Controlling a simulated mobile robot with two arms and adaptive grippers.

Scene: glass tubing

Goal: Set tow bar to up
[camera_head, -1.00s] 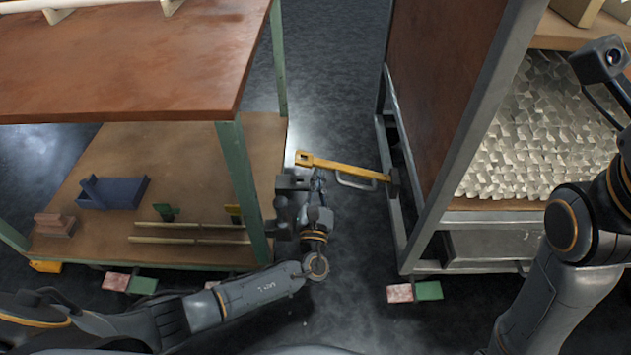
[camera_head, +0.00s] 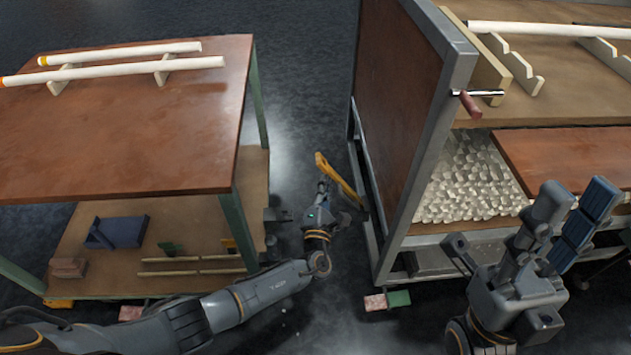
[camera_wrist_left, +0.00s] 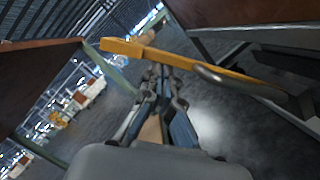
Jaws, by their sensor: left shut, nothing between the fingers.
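The yellow tow bar (camera_head: 340,179) sticks out from the near left side of the right-hand cart (camera_head: 403,198) and slants up toward its free end. It crosses the left wrist view (camera_wrist_left: 180,62), with a grey loop handle (camera_wrist_left: 235,82) beside it. My left gripper (camera_head: 323,186) is shut and empty, just under the bar near its free end. In the left wrist view its fingertips (camera_wrist_left: 160,72) are at the bar's lower edge; I cannot tell whether they touch. My right gripper (camera_head: 572,205) is raised in front of the right-hand cart, away from the bar; its finger gap is unclear.
A left cart (camera_head: 150,130) with a brown top carries white tubes (camera_head: 120,72) on holders. Its green leg (camera_head: 232,230) is close to my left arm. The right-hand cart holds many glassy pieces (camera_head: 470,180) and a red-handled lever (camera_head: 471,105). Dark floor lies between the carts.

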